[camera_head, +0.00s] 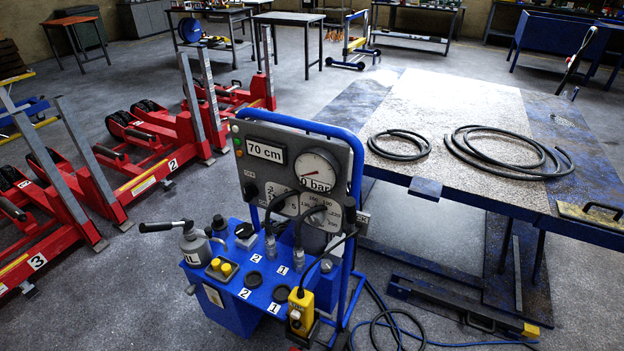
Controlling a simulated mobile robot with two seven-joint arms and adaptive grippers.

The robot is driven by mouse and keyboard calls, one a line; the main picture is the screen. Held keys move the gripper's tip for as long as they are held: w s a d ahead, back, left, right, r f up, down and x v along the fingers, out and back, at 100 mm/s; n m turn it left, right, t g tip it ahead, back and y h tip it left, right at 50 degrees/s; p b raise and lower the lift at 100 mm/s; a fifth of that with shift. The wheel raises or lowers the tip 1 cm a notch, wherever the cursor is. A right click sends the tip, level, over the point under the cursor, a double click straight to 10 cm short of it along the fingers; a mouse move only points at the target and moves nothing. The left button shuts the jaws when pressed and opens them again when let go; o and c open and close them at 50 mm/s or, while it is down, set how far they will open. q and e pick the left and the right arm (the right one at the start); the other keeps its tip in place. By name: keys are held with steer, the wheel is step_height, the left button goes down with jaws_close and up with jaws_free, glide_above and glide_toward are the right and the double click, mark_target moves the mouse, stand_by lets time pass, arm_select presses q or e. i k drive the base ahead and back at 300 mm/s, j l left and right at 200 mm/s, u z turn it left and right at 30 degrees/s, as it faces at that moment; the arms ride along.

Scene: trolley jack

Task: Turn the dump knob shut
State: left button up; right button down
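A blue hydraulic power unit (232,309) stands in the middle foreground under a grey upright panel (240,165). The panel carries a round gauge (317,171) near 0 bar, a "70 cm" display (265,151) and a grey rotary part (317,216) partly behind hoses. Neither of my grippers is in view.
Red trolley jacks (150,185) stand at the left. A blue-edged table (455,110) with coiled black hoses (508,152) stands at the right. A yellow control box (301,312) hangs at the unit's front. Cables (400,335) lie on the floor at its right.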

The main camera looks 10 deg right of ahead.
mark_target(244, 230)
steer(key=i+j+z, duration=0.2)
steer(key=z, duration=0.3)
steer(key=i+j+z, duration=0.1)
steer(key=j+z, duration=0.4)
steer(key=k+l, duration=0.2)
steer(key=i+j, duration=0.1)
steer(key=i+u, duration=0.05)
steer(key=i, duration=0.05)
